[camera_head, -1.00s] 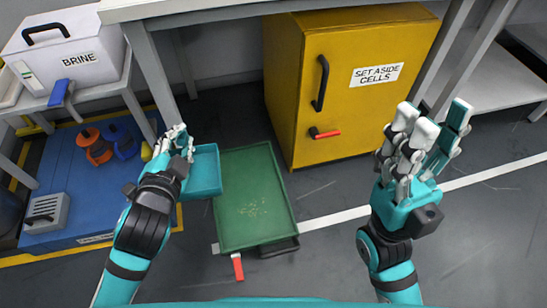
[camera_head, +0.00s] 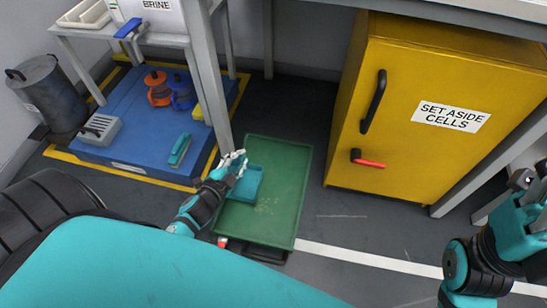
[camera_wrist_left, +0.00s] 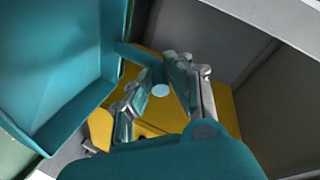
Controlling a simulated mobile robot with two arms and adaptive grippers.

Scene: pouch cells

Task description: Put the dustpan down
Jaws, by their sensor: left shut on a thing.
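The teal dustpan (camera_head: 247,186) is over the upper left part of the green tray (camera_head: 283,205) on the floor. Whether it touches the tray I cannot tell. My left gripper (camera_head: 234,163) is at the dustpan's upper left edge. In the left wrist view the dustpan's pan (camera_wrist_left: 55,70) fills the left side, and its handle reaches between the fingers of my left gripper (camera_wrist_left: 162,85), which is shut on it. My right gripper (camera_head: 530,185) is at the right edge of the head view, partly cut off, away from the dustpan.
A yellow cabinet (camera_head: 420,90) labelled "SET ASIDE CELLS" stands right of the tray. A blue platform (camera_head: 130,145) on the left bears orange and blue items and a teal-and-grey thing (camera_head: 180,149). A table leg (camera_head: 212,90) stands between. Dark floor is free below the cabinet.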

